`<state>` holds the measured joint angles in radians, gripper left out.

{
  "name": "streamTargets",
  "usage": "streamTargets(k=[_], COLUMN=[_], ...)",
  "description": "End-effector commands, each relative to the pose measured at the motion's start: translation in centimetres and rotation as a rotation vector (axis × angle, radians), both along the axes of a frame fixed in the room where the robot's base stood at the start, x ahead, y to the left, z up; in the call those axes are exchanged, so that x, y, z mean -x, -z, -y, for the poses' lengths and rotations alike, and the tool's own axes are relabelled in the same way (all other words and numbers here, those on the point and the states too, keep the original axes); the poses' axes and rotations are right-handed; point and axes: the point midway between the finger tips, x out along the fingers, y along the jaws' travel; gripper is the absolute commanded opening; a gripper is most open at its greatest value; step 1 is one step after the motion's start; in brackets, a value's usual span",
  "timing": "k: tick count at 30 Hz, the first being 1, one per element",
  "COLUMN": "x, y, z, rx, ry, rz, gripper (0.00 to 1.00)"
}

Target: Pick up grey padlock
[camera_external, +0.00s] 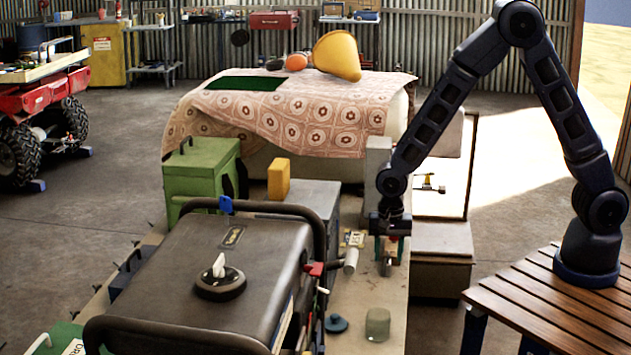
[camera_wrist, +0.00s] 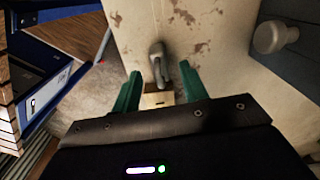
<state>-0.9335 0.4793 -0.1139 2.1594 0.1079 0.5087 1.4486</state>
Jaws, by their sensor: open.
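What looks like the grey padlock (camera_wrist: 157,62) lies on the bench top in the wrist view, its grey loop pointing away from my gripper. A pale block with a small dark mark (camera_wrist: 158,99), seemingly its body, sits between my fingers. My gripper (camera_wrist: 160,86) is open, one green finger on each side with gaps showing. In the external view my gripper (camera_external: 390,252) points down low over the bench, and the grey part (camera_external: 386,266) shows by the fingertips. Whether the fingers touch the block I cannot tell.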

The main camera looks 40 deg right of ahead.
Motion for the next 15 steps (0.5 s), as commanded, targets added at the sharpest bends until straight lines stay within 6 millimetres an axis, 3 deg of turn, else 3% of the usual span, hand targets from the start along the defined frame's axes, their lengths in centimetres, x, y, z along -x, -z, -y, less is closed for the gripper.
streamTargets(k=[7,15], x=[0.2,0.1], y=[3.2,3.5], z=[-0.1,-0.1], rx=[0.002,-0.001], ry=[-0.001,-0.001], rz=[-0.001,0.001], gripper=[0.44,0.44])
